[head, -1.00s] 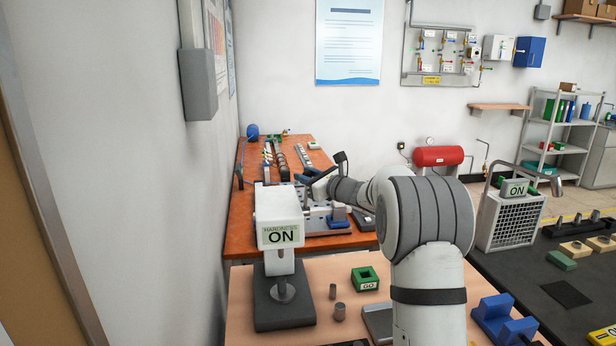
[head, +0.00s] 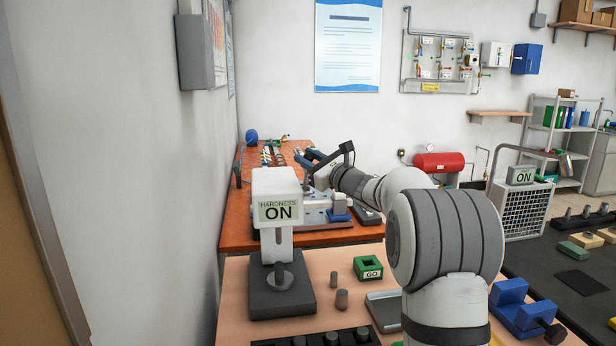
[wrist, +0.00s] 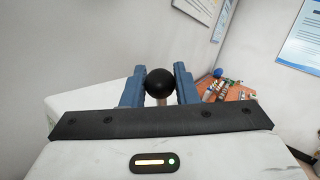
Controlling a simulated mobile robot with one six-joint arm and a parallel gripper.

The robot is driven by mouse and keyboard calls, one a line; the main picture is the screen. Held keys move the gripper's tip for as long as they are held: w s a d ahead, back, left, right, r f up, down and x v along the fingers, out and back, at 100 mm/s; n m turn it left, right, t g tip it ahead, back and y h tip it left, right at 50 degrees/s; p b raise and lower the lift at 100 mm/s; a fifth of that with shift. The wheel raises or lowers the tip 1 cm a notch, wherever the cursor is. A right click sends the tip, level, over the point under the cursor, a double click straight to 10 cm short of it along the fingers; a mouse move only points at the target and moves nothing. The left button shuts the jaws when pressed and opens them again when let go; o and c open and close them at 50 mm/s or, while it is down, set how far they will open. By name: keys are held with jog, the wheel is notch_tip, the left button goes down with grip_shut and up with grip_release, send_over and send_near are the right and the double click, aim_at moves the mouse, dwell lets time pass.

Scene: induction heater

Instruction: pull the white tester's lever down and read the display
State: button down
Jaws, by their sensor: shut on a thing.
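The white tester (head: 275,183) stands upright on a dark base at the front left of the near bench in the head view. Its display (head: 282,211) reads "HARDNESS ON"; no number shows. In the wrist view my gripper (wrist: 160,69) has its two blue fingers closed on either side of a round black knob (wrist: 160,83), with a pale stem below it. I take the knob for the lever's end.
A green GO block (head: 368,268), two small grey cylinders, a grey tray (head: 384,312) and a dark holder share the near bench. A blue fixture (head: 522,310) is at right. An orange-brown bench (head: 237,225) stands behind. The wall is close at left.

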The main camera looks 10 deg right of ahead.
jog(key=s+f+n+t+y+b, duration=0.1)
jog(key=s+f+n+y+b, duration=0.3)
jog(key=b, duration=1.3)
jog(key=shift+s+f, duration=0.2)
jog(key=shift+n+t, duration=0.3)
jog(key=c, duration=1.2)
grip_release()
jog(key=shift+o, duration=0.2)
jog(key=v, duration=0.8)
